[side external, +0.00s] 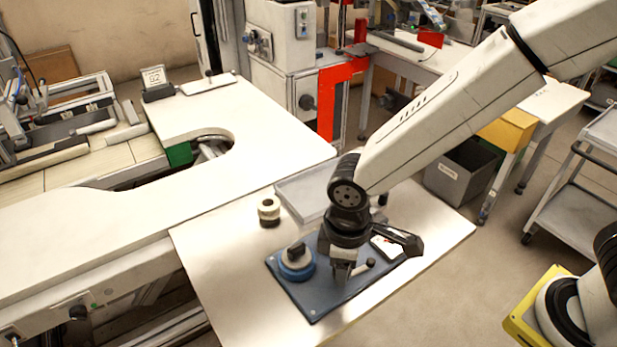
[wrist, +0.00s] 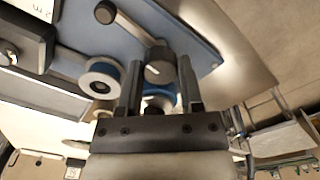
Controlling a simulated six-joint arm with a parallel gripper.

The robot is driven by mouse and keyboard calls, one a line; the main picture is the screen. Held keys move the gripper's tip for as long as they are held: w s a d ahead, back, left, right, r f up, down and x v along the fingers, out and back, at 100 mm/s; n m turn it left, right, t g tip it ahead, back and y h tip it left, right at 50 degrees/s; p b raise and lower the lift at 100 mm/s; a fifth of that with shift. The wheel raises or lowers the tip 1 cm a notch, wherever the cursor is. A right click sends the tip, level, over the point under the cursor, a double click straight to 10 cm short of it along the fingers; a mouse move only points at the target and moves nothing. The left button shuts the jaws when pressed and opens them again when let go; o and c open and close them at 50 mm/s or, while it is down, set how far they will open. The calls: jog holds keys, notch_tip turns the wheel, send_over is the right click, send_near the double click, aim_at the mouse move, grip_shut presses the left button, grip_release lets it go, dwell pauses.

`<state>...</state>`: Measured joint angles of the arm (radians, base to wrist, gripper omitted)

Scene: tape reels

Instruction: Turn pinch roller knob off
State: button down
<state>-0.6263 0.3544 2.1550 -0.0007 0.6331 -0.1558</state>
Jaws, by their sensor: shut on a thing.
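A dark grey round knob (wrist: 158,72) with a pale line on its face shows in the wrist view. A short grey arm runs from it toward a black round end (wrist: 105,12). My gripper (wrist: 160,78) has one finger on each side of the knob and is shut on it. In the side view, my gripper (side external: 343,272) points down over the dark blue plate (side external: 318,307), and hides the knob. The black round end (side external: 370,263) shows to its right. I cannot tell which setting the pale line marks.
A blue round part with a dark top (side external: 296,262) stands on the plate's left. A blue-rimmed white roller (wrist: 103,77) is left of my fingers. A small stack of cream and dark reels (side external: 269,210) and a pale tray (side external: 303,197) lie behind. The table's front right is clear.

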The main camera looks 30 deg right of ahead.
jog(key=shift+a, duration=0.1)
jog(key=shift+c, duration=1.2)
grip_release()
jog(key=shift+r, duration=0.1)
jog(key=shift+r, duration=3.85)
jog(key=shift+w+d+f, duration=0.15)
jog(key=shift+w+d, duration=0.05)
jog(key=shift+d, duration=0.45)
jog(key=d+f+m, duration=0.1)
jog(key=d, duration=0.2)
jog(key=d+f+m+t, duration=0.1)
jog(key=d+m, duration=0.1)
jog(key=d, duration=0.2)
jog(key=w+d+m, duration=0.1)
jog(key=d, duration=0.2)
jog(key=shift+d+f+m, duration=0.25)
jog(key=shift+f+m, duration=0.05)
jog(key=shift+f, duration=0.1)
jog(key=s+d+m, duration=0.1)
jog(key=d, duration=0.2)
jog(key=d+f+m+t, duration=0.1)
jog(key=d+m, duration=0.1)
jog(key=d, duration=0.1)
jog(key=s+d+f+m, duration=0.1)
jog(key=d, duration=0.2)
jog(key=shift+s+d+f+t, duration=0.25)
jog(key=shift+s+d+t, duration=0.05)
